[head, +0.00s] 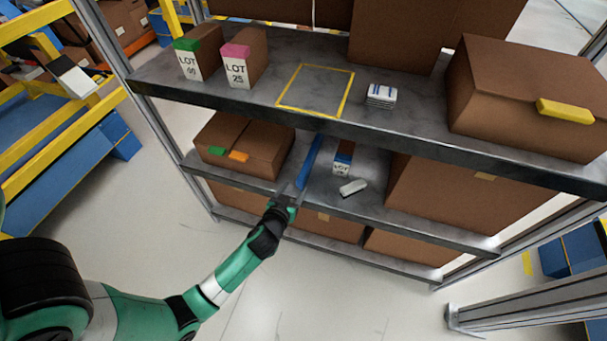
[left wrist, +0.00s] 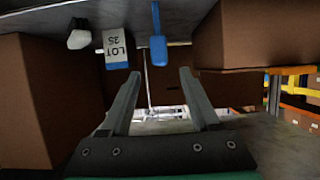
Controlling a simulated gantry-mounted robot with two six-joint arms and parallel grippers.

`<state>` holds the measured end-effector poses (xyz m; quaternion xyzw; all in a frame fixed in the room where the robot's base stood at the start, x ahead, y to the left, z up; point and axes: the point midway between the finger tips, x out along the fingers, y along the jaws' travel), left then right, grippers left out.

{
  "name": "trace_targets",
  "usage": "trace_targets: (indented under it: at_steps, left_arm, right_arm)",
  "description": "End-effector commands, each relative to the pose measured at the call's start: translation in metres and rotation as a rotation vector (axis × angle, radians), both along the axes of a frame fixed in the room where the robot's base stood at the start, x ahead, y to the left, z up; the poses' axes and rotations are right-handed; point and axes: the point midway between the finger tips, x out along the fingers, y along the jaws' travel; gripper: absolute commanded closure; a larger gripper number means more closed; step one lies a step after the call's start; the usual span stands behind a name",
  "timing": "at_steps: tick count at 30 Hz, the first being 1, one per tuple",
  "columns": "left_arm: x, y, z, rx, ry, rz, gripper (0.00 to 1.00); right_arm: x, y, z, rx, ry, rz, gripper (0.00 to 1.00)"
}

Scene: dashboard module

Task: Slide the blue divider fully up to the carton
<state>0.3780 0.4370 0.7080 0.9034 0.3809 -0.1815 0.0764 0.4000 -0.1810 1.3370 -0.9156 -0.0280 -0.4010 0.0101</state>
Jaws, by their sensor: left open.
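The blue divider (head: 310,163) stands on the middle shelf, running from front to back. A brown carton (head: 236,150) with green and orange pieces on it is to its left, with a narrow strip of shelf between them. My left gripper (head: 290,192) is at the shelf's front edge, by the divider's near end. In the left wrist view, which looks upside down, its two fingers (left wrist: 160,78) are spread and empty. The divider's blue end (left wrist: 158,50) shows beyond and between the fingertips, apart from them. The carton (left wrist: 245,35) is to the right there. My right gripper is out of view.
Right of the divider are a small blue-and-white LOT box (head: 342,160), a white item (head: 353,188) and a large brown box (head: 445,200). The upper shelf (head: 240,103) overhangs this level. Metal uprights (head: 150,115) flank the rack. The floor in front is clear.

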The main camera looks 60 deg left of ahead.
Motion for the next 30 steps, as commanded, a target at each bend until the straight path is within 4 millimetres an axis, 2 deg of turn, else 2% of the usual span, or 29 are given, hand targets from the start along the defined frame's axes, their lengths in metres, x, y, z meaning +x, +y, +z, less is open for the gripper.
trace_targets:
  at_steps: [6, 12, 16, 23, 25, 30]
  left_arm:
    - [0.033, 0.034, -0.023, 0.0, -0.003, 0.003, 0.38]
    - [0.056, 0.057, -0.036, 0.001, -0.002, 0.0, 0.38]
    - [0.062, 0.064, -0.038, 0.002, -0.001, 0.001, 0.38]
    - [0.063, 0.065, -0.037, 0.001, -0.001, 0.0, 0.38]
    - [0.063, 0.065, -0.037, 0.001, -0.001, 0.0, 0.45]
    - [0.063, 0.065, -0.037, 0.001, -0.001, 0.0, 0.75]
  right_arm:
    - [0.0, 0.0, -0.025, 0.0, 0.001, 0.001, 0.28]
    - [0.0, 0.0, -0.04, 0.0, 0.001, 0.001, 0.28]
    - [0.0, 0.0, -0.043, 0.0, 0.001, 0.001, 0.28]
    - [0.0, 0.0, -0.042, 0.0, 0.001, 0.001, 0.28]
    - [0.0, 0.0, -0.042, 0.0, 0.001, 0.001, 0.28]
    - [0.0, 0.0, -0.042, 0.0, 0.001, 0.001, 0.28]
